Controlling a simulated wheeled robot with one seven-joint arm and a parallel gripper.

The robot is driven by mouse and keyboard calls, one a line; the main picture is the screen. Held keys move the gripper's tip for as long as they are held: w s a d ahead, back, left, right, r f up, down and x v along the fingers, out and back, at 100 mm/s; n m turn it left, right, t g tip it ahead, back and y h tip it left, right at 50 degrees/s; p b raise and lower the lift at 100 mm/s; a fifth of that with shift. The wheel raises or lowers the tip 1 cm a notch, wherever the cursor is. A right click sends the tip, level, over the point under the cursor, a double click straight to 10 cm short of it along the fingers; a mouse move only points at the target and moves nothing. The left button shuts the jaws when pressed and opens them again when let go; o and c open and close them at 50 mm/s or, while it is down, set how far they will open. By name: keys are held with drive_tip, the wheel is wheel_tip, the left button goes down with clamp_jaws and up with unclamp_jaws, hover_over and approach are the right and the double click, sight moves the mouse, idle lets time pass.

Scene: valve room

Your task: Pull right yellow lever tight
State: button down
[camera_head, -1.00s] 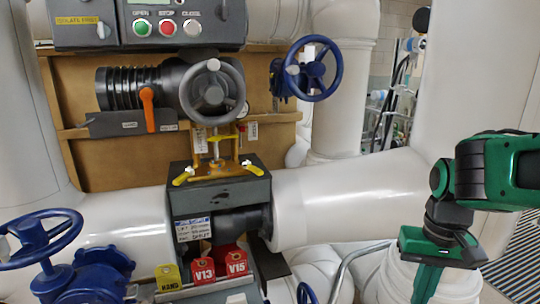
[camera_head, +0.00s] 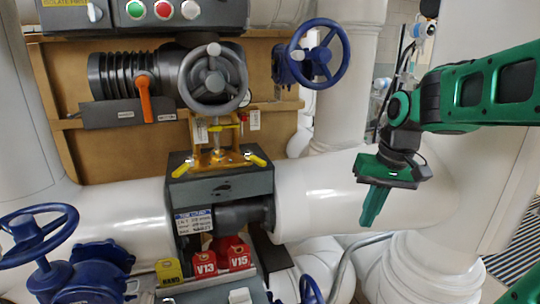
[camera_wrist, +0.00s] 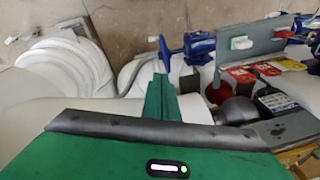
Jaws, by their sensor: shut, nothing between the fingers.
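The right yellow lever (camera_head: 256,160) sticks out at the right of the yellow clamp frame (camera_head: 216,157), on top of the dark grey box around the white pipe. The left yellow lever (camera_head: 181,170) sticks out on the other side. My gripper (camera_head: 371,212) is shut and empty, pointing down in front of the white pipe. It is well to the right of the right lever and apart from it. In the wrist view my shut fingers (camera_wrist: 160,92) show above the green palm. Part of the yellow frame shows at the lower right there; I cannot make out the lever.
A grey handwheel (camera_head: 213,78) stands above the clamp. A blue handwheel (camera_head: 315,54) is at the upper right, another (camera_head: 35,235) at the lower left. Red tags V13 (camera_head: 204,264) and V15 (camera_head: 238,257) stand below the box. Open space lies between my gripper and the clamp.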

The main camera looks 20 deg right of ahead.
sight(255, 159)
drive_tip(key=w+a+r+n+y, duration=0.3)
drive_tip(key=w+r, duration=0.4)
drive_tip(key=w, duration=0.4)
drive_tip(key=w+a+r+n+y, duration=0.3)
drive_tip(key=w+a+r+n, duration=0.3)
drive_tip(key=w, duration=0.5)
wheel_tip(255, 159, up, 2)
drive_tip(key=shift+w+r+t, duration=0.1)
drive_tip(key=shift+w+t, duration=0.3)
drive_tip(key=shift+a, duration=0.1)
drive_tip(key=x, duration=1)
drive_tip(key=shift+s, duration=0.1)
